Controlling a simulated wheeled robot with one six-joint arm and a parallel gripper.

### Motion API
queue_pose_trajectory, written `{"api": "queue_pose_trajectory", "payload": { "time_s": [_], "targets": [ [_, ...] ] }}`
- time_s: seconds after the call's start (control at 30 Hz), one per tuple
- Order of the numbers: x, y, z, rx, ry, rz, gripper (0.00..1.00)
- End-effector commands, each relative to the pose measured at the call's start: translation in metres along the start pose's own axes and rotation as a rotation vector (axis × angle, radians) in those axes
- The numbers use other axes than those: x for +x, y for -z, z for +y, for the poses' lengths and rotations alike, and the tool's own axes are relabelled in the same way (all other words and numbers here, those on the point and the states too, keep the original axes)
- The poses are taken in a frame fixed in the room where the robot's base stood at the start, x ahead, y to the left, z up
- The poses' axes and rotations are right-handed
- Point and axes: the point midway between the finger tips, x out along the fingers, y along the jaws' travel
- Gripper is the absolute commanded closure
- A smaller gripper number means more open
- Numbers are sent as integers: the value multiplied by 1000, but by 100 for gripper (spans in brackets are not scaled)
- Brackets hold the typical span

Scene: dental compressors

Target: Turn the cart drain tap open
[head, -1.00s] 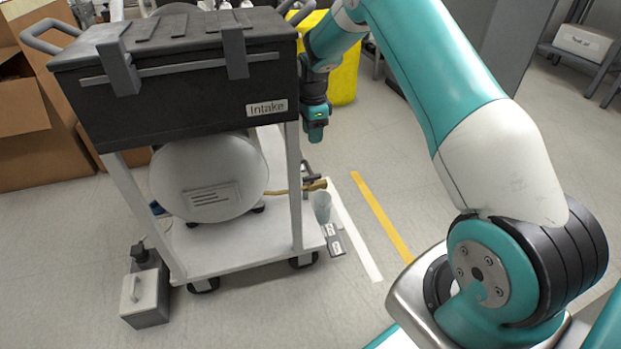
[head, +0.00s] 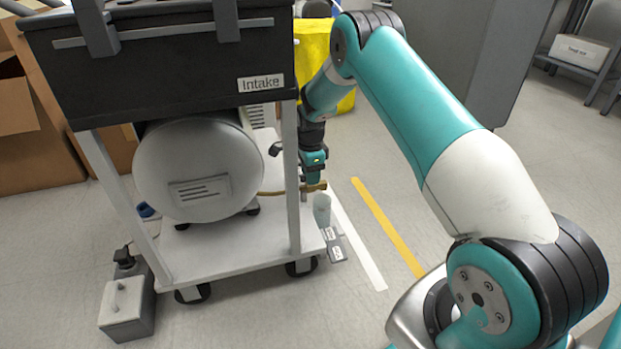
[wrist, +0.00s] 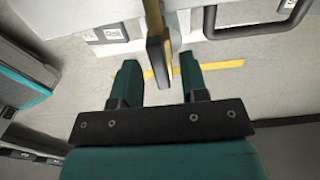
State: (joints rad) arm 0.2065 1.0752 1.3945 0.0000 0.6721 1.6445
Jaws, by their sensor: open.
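The brass drain tap (head: 316,187) sticks out from the right side of the white cart (head: 232,248), low down. My gripper (head: 313,180) points down at the tap from above. In the wrist view my gripper (wrist: 160,72) is open, with one dark green finger on each side. A narrow dark and brass piece, seemingly the tap's lever (wrist: 158,48), reaches into the gap between the fingertips. I cannot tell whether either finger touches it. In the head view, my gripper hides part of the tap.
A translucent cup (head: 321,209) stands below the tap. Small labelled plates (head: 335,248) lie beside the cart. A round white tank (head: 192,170) sits on the cart under the black Intake box (head: 165,75). Floor to the right is clear, with a yellow stripe (head: 385,225).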

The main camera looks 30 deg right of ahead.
Motion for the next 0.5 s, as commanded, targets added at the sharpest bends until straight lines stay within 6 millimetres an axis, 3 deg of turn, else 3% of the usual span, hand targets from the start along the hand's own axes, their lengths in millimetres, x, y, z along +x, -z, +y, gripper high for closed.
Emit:
{"api": "queue_pose_trajectory", "payload": {
  "time_s": [0.23, 0.4, 0.5],
  "targets": [
    [0, 0, 0, 0, 0, 0, 60],
    [0, 0, 0, 0, 0, 0, 96],
    [0, 0, 0, 0, 0, 0, 100]
  ]
}}
